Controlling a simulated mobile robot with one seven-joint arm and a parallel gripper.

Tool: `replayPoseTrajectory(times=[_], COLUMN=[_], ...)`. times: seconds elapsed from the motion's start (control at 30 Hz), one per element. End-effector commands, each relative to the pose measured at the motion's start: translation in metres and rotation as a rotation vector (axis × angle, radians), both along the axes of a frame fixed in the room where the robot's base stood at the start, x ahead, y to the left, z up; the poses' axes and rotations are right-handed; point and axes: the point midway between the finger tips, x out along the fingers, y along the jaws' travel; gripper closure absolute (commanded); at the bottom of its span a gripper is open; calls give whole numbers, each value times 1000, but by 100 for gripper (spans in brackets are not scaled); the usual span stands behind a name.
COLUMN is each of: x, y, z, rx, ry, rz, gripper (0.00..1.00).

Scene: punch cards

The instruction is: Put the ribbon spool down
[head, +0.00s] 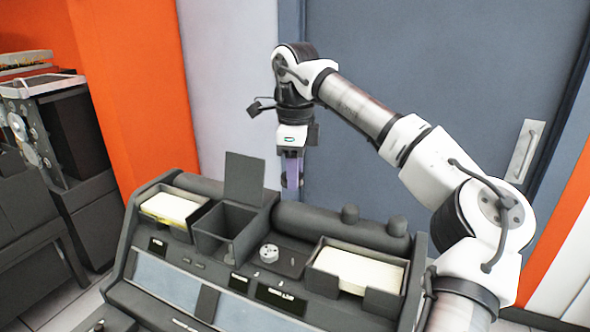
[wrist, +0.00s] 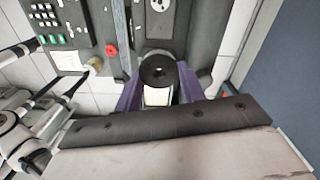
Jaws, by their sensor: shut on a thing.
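In the wrist view, the ribbon spool (wrist: 157,73) shows as a dark round flange with a centre hole and a pale body below it. It sits between the two purple fingers of my gripper (wrist: 158,90), which is shut on it. In the head view, my gripper (head: 292,183) points down, held up behind the dark card machine (head: 150,247) and in front of the blue-grey door. I cannot make out the spool clearly there. Whether anything lies directly beneath the spool is hard to tell.
The machine top has an open bin (head: 225,222) with a raised lid (head: 244,178), a left tray of cream cards (head: 172,207), a right card tray (head: 358,270) and a pale round disc (head: 268,252). Another dark machine (head: 75,135) stands far left by the orange wall.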

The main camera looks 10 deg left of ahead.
Motion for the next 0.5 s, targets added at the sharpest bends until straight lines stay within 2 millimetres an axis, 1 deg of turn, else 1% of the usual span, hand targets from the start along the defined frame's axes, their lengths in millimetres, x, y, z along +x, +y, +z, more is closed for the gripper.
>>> replayPoseTrajectory(times=[0.03, 0.13, 0.5], x=[0, 0, 0], y=[0, 0, 0], z=[5, 9, 9], rx=[0, 0, 0], ry=[0, 0, 0], rz=[0, 0, 0], gripper=[82, 82, 82])
